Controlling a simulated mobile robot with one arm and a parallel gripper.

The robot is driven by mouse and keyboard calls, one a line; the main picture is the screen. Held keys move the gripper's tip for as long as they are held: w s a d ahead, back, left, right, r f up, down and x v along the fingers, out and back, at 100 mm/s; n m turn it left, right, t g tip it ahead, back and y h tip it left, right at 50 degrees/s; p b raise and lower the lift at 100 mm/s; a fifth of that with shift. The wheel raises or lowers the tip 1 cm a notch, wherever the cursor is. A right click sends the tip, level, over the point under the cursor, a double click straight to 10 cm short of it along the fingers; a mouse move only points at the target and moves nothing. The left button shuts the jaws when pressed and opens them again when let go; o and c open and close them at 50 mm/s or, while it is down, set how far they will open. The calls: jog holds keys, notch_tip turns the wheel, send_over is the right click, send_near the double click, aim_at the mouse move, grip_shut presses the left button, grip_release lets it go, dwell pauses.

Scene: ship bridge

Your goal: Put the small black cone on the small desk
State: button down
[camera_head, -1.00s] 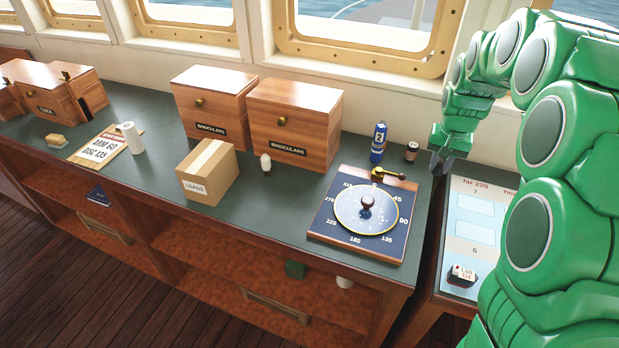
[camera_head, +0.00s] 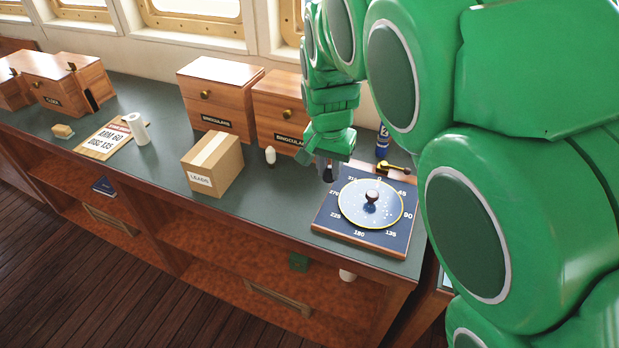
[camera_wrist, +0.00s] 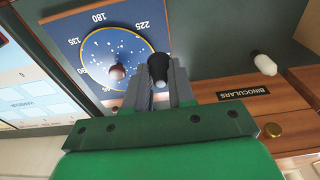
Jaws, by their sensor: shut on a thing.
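My gripper (camera_head: 326,163) is shut on a small black cone (camera_wrist: 158,66), seen between the fingertips in the wrist view. In the head view the cone is a small dark shape (camera_head: 328,174) below the green wrist, beside the upper left edge of the dial board. I cannot tell its exact height above the counter. A lower desk with a pale blue panel shows in the wrist view at the left (camera_wrist: 28,92). In the head view my arm hides nearly all of it. No label marks either surface as the small desk.
The dial board (camera_head: 330,222) has a knob and a brass lever. Two binoculars boxes (camera_head: 215,92), a leads carton (camera_head: 215,165), a white peg (camera_head: 270,155) and a blue bottle (camera_head: 382,140) stand on the long counter (camera_head: 285,205). The counter between carton and board is mostly clear.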

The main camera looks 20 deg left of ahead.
jog(key=shift+s+a+r, duration=0.2)
jog(key=shift+s+a, duration=0.25)
jog(key=shift+s, duration=0.25)
send_near(310, 177)
jog(key=shift+s+d+f, duration=0.3)
jog(key=shift+d+f, duration=0.25)
jog(key=shift+w+a+f, duration=0.2)
jog(key=shift+w+f, duration=0.05)
jog(key=shift+f, duration=0.2)
jog(key=shift+w+a+f, duration=0.15)
jog(key=shift+w+f, duration=0.1)
jog(key=shift+f, duration=0.15)
jog(key=shift+w+a+f, duration=0.1)
jog(key=shift+w+f, duration=0.05)
jog(key=shift+f, duration=0.7)
jog(key=shift+w+a+f, duration=0.1)
jog(key=shift+f, duration=0.7)
jog(key=shift+f, duration=0.1)
jog(key=c, duration=1)
grip_release()
